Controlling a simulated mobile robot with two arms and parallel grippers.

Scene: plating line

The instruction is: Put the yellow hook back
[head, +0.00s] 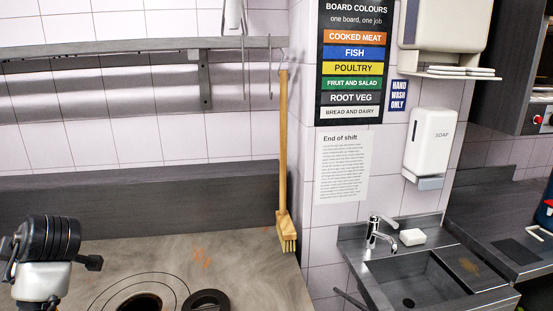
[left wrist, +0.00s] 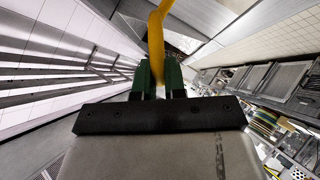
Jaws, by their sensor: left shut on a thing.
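The yellow hook (left wrist: 156,38) shows in the left wrist view as a curved yellow bar that rises between my fingertips and runs out of the top of the picture. My left gripper (left wrist: 159,75), with green fingers, is shut on its lower part. The far end of the hook is out of view. In the head view only a black and white part of my left arm shows at the lower left; the fingers and the yellow hook do not show there. My right gripper is in neither view.
A grey wall rail (head: 130,43) runs along the tiles, with metal utensils hanging at its right part. A wooden brush (head: 283,150) hangs from a hook at its right end. Below is a steel worktop (head: 200,250) with round openings. A sink (head: 415,278) stands at the right.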

